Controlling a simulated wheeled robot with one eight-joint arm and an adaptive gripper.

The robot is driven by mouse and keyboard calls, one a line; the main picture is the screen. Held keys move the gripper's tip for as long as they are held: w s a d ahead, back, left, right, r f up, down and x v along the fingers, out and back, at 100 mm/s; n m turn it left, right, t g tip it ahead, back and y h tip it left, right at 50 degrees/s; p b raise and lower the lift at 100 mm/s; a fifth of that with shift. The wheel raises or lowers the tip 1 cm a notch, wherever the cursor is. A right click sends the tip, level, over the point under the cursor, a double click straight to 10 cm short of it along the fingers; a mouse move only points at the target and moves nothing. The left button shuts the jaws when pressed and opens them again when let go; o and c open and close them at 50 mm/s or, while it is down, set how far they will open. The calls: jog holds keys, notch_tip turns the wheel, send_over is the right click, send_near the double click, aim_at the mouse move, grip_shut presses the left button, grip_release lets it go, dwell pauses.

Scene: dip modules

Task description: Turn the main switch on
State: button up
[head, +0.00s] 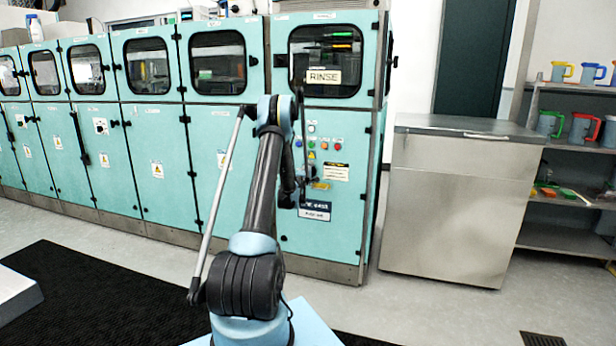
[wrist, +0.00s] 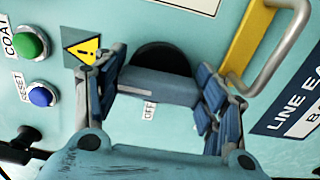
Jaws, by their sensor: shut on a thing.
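The main switch (wrist: 160,57) is a round black knob with a grey bar-shaped grip, on the teal cabinet panel (wrist: 130,15) in the wrist view. My gripper (wrist: 158,88) has its blue, segmented fingers on both sides of the grip and is shut on it. The grip lies across the picture. An OFF label (wrist: 149,111) shows just below it; no ON label is visible. In the head view my gripper (head: 303,188) is at the front of the RINSE cabinet (head: 345,225), and the switch is hidden behind my arm.
A yellow bar with a metal handle (wrist: 248,45) is close at the right. A green button (wrist: 29,42), a blue RESET button (wrist: 41,96) and a warning triangle (wrist: 82,50) are at the left. A steel counter (head: 455,205) stands right of the cabinet.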

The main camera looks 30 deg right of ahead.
jog(key=shift+s+d, duration=0.15)
dwell(0.3)
jog(key=o, duration=1)
jog(key=shift+f, duration=0.15)
jog(key=shift+o, duration=0.3)
jog(key=v, duration=1.2)
